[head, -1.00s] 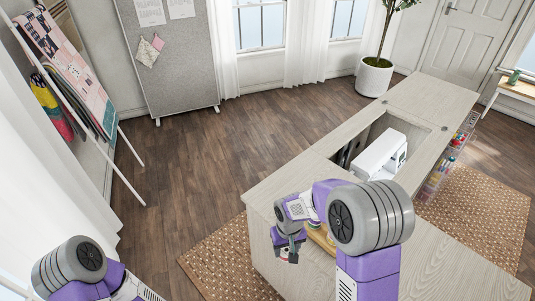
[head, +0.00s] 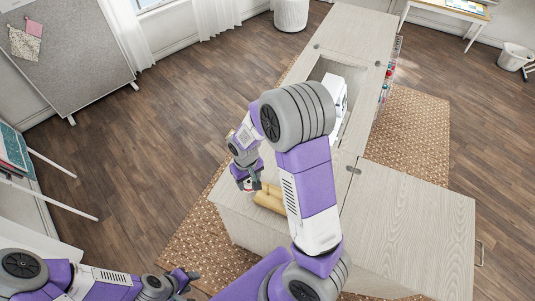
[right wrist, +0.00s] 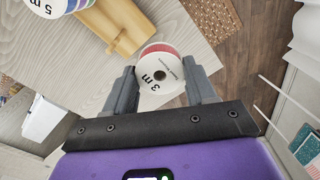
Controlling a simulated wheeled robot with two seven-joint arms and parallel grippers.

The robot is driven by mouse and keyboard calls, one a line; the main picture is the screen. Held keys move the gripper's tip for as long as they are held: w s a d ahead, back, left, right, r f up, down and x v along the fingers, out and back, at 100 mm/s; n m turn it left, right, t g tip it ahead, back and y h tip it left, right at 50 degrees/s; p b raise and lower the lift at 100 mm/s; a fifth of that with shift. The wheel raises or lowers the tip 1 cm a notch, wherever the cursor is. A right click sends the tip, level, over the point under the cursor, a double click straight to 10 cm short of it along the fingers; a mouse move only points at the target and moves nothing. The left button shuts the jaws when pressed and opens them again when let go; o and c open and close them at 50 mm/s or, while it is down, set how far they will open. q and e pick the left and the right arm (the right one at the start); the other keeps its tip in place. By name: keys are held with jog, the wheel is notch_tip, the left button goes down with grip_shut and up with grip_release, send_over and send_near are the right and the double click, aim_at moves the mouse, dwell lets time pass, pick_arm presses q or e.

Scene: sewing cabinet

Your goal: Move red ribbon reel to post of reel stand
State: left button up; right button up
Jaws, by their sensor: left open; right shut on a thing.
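The red ribbon reel (right wrist: 162,70), with a white "3 m" face and a strip of red at its edge, is between the fingers of my right gripper (right wrist: 163,88). In the head view my right gripper (head: 250,187) is shut on it, near the cabinet's left edge. The wooden reel stand (head: 269,198) lies just right of the gripper, partly hidden by my arm. In the right wrist view the stand (right wrist: 117,27) shows beyond the held reel, apart from it. My left gripper (head: 190,277) is open and empty at the lower left, away from the cabinet.
Another reel (right wrist: 58,5), marked "5 m" with blue and purple, is near the stand. The pale wood cabinet (head: 415,220) has a white sewing machine (head: 337,92) in its well. Its right-hand top is clear. A woven rug (head: 415,130) lies around it.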

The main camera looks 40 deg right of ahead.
pick_arm(q)
notch_tip(320, 180, up, 9)
jog(key=p, duration=0.8)
pick_arm(e)
jog(key=s+d+r, duration=0.3)
jog(key=d+r, duration=0.3)
pick_arm(q)
jog(key=shift+w+f+b, duration=0.1)
jog(key=shift+f+b, duration=2.65)
jog(key=shift+b, duration=0.2)
pick_arm(e)
jog(key=shift+m, duration=0.4)
jog(key=shift+w+f, duration=0.15)
jog(key=shift+f, duration=2.95)
pick_arm(q)
jog(key=shift+f, duration=0.15)
pick_arm(e)
jog(key=shift+f, duration=0.15)
pick_arm(q)
jog(key=shift+f+b, duration=0.3)
jog(key=shift+b, duration=0.15)
pick_arm(e)
jog(key=shift+f, duration=0.35)
pick_arm(q)
jog(key=shift+f+b, duration=0.85)
pick_arm(e)
jog(key=shift+f, duration=1)
jog(key=o, duration=1.1)
